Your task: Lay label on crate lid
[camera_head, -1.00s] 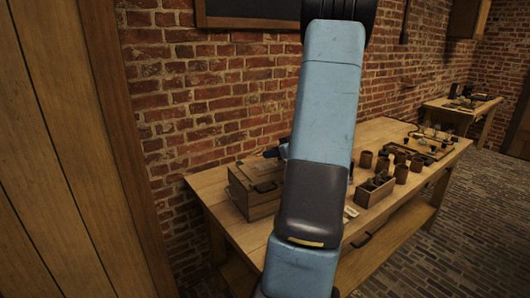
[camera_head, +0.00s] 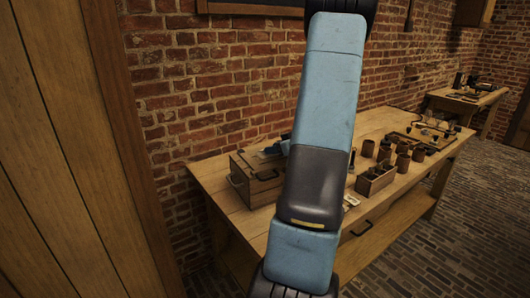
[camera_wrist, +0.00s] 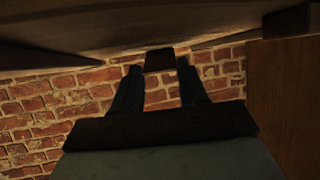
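The wooden crate (camera_head: 258,190) stands at the left end of the workbench, with dark handles on its sides. Its lid (camera_head: 256,160) is partly hidden behind my arm. My gripper (camera_head: 283,146) shows only as a small dark blue part at the crate's top, beside my arm. In the wrist view my gripper (camera_wrist: 160,63) has its two dark fingers apart. A small dark brown block (camera_wrist: 160,60) shows between the fingertips; I cannot tell what it is, and no grip on it shows. A small pale card (camera_head: 350,200), possibly the label, lies on the bench beside my arm.
The workbench (camera_head: 222,215) carries an open wooden box (camera_head: 376,182) and several brown jars (camera_head: 403,162) to the right. A brick wall (camera_head: 220,80) stands behind it. A second table (camera_head: 465,100) stands at the back right. A wooden panel (camera_head: 60,150) fills the left.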

